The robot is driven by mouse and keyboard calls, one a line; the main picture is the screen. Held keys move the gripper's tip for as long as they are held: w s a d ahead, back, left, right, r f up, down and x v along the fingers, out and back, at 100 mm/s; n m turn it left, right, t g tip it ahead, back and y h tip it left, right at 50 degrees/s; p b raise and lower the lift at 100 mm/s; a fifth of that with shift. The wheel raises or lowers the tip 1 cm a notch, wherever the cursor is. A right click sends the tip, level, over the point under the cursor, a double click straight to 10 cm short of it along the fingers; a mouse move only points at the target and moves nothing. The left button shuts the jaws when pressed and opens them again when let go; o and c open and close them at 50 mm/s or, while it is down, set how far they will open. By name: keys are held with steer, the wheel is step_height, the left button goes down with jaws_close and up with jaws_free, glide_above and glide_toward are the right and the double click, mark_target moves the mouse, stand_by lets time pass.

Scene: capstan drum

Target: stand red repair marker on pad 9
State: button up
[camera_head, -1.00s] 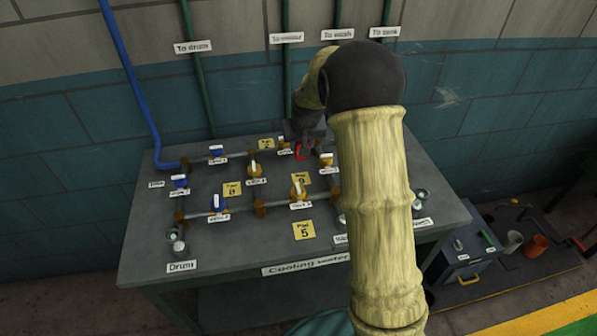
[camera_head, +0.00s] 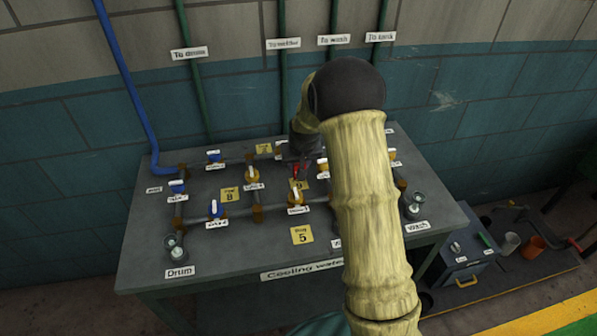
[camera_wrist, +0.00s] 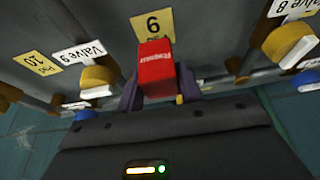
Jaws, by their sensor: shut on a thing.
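The red repair marker (camera_wrist: 156,72) is between the jaws of my gripper (camera_wrist: 157,88), which is shut on it. I cannot tell whether the marker touches the table or the pad.
Pipes and valves surround the pad on the grey table (camera_head: 215,262). Pad 8 (camera_head: 230,194) lies left and pad 5 (camera_head: 302,235) nearer. My arm hides part of the table's right side.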

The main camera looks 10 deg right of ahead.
steer(key=shift+f, duration=1.85)
steer(key=shift+f, duration=0.15)
steer(key=o, duration=1.1)
